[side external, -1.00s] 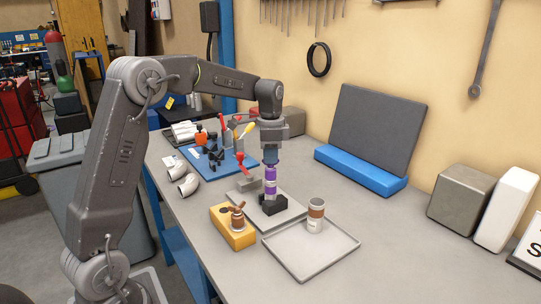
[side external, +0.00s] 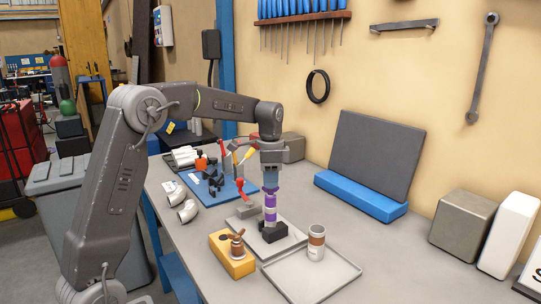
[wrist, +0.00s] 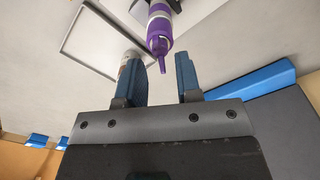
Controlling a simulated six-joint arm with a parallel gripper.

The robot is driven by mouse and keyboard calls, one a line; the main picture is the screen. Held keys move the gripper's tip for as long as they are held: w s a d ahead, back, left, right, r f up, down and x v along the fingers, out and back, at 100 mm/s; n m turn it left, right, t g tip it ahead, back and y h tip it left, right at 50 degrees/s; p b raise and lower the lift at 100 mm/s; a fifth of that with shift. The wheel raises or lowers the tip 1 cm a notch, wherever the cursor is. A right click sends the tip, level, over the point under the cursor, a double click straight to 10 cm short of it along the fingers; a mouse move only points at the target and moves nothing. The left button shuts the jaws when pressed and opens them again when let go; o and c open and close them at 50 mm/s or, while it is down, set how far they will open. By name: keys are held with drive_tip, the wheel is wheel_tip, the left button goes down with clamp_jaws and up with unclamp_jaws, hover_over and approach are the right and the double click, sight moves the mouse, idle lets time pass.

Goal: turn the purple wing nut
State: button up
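A purple bottle-like piece (side external: 270,208) with a white band stands upright in a black holder (side external: 274,233) on a grey plate. In the wrist view its purple top (wrist: 159,42) carries a narrow fin or tab pointing toward my gripper; I cannot tell whether this is the wing nut. My gripper (side external: 270,184) is straight above the piece, pointing down. In the wrist view my gripper's two blue fingers (wrist: 170,62) are apart with nothing between them.
A yellow block (side external: 232,260) with a brown wing-like knob stands to the left. A shallow grey tray (side external: 330,288) holds a brown-and-white cup (side external: 316,242). A red-handled clamp (side external: 240,187) stands close behind. A blue mat (side external: 231,191) carries small black parts.

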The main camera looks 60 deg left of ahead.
sight(270, 191)
wheel_tip(270, 191, up, 13)
drive_tip(key=shift+f, duration=0.15)
idle(0.5)
drive_tip(key=s+d+n+t, duration=0.3)
drive_tip(key=s+d, duration=0.7)
drive_tip(key=s+d+f+n+t, duration=0.1)
drive_tip(key=s+d+f, duration=0.2)
drive_tip(key=s+f, duration=0.2)
drive_tip(key=s+d+f+n+t, duration=0.1)
drive_tip(key=s+d+f, duration=0.3)
drive_tip(key=s, duration=0.5)
drive_tip(key=shift+s+d+f+n+t, duration=0.2)
drive_tip(key=shift+s+f+n+t, duration=0.1)
drive_tip(key=shift+f+n, duration=0.35)
drive_tip(key=shift+r, duration=0.1)
